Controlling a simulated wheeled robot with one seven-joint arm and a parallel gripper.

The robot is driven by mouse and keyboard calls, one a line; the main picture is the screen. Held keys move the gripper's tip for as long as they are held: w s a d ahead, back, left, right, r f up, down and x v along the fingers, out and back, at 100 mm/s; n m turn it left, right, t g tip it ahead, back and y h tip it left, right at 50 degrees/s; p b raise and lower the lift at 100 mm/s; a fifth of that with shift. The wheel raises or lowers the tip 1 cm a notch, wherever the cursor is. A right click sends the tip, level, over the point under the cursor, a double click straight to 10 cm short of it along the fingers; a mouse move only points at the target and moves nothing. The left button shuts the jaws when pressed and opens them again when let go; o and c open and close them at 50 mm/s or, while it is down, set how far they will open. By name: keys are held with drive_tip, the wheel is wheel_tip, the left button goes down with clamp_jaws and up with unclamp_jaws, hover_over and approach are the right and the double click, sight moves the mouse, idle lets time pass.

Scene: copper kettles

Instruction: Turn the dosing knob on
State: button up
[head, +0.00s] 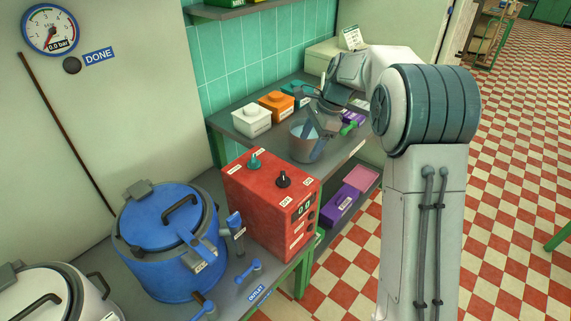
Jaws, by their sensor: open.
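A red control box (262,212) stands on the grey bench. Its top carries a teal knob (254,161) and a black knob (283,180), each with small white labels around it. The labels are too small to read surely, so I cannot tell which one is the dosing knob. My gripper (312,136) is open, beyond the box and to the right of both knobs. It overlaps a grey metal bucket (300,150) in the picture and touches neither knob. I cannot tell whether its fingers are inside the bucket or above it.
A blue kettle (165,275) with a lid and levers stands left of the box, a white kettle (60,295) at bottom left. White (251,120) and orange (277,105) containers line the back shelf. A pressure gauge (50,29) hangs on the wall. Checkered floor is open at right.

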drive_tip(key=w+a+f+m, duration=0.1)
drive_tip(key=w+m, duration=0.1)
drive_tip(key=w, duration=0.1)
drive_tip(key=p, duration=0.3)
approach(283, 175)
drive_tip(key=shift+y, duration=0.4)
drive_tip(key=x, duration=0.8)
drive_tip(key=shift+d+f, duration=0.3)
drive_tip(key=shift+f, duration=0.05)
drive_tip(key=shift+c, duration=0.3)
drive_tip(key=c, duration=0.9)
